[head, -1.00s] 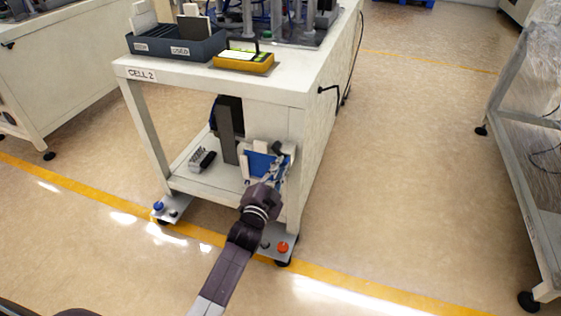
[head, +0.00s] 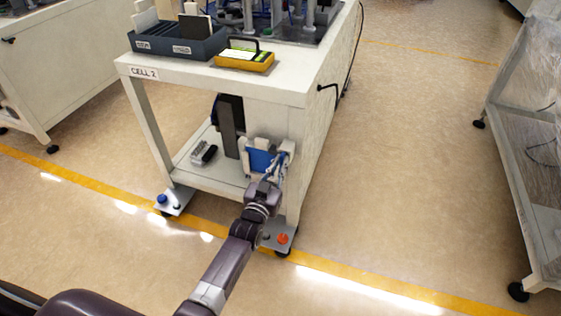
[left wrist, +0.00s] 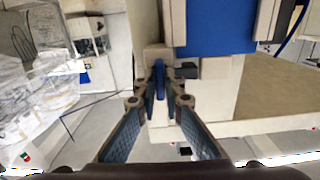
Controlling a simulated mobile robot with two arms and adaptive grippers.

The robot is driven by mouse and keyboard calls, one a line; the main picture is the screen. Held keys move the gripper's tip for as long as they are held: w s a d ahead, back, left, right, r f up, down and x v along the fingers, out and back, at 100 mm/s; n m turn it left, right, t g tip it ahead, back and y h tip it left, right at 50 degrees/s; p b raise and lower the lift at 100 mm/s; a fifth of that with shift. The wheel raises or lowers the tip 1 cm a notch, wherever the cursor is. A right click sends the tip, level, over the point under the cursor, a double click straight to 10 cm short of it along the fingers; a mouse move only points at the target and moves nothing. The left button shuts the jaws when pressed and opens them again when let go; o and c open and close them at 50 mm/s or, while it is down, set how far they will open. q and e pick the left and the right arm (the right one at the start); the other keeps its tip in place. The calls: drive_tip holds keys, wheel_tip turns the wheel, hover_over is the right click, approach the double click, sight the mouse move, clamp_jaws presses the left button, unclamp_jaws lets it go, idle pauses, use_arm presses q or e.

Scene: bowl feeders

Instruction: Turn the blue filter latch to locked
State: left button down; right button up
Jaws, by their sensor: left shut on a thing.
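The filter unit is a light housing with a blue panel (head: 261,160) at the front right of the cart's lower bay. The blue panel (left wrist: 222,25) also shows at the top of the left wrist view. The blue latch (left wrist: 160,78) is a narrow bar standing upright in that picture, beside the light housing. My left gripper (left wrist: 160,80) is shut on the latch, with one fingertip on each side of it. In the head view my left gripper (head: 281,162) is at the right side of the filter unit and hides the latch. My right gripper is not in view.
The cart's white tabletop (head: 300,72) overhangs the bay and carries a dark tray (head: 178,46) and a yellow device (head: 245,60). An orange knob (head: 282,239) sits on the cart's front right foot plate. Floor is clear to the right of the cart.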

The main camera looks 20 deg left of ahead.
use_arm(q)
drive_tip(key=shift+f+n, duration=0.1)
drive_tip(key=shift+n, duration=0.2)
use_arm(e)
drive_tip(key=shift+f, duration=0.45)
use_arm(q)
drive_tip(key=c, duration=2)
unclamp_jaws()
drive_tip(key=shift+c, duration=0.2)
drive_tip(key=shift+s, duration=0.15)
drive_tip(key=s, duration=1.1)
drive_tip(key=shift+s+a, duration=0.2)
drive_tip(key=shift+s, duration=0.15)
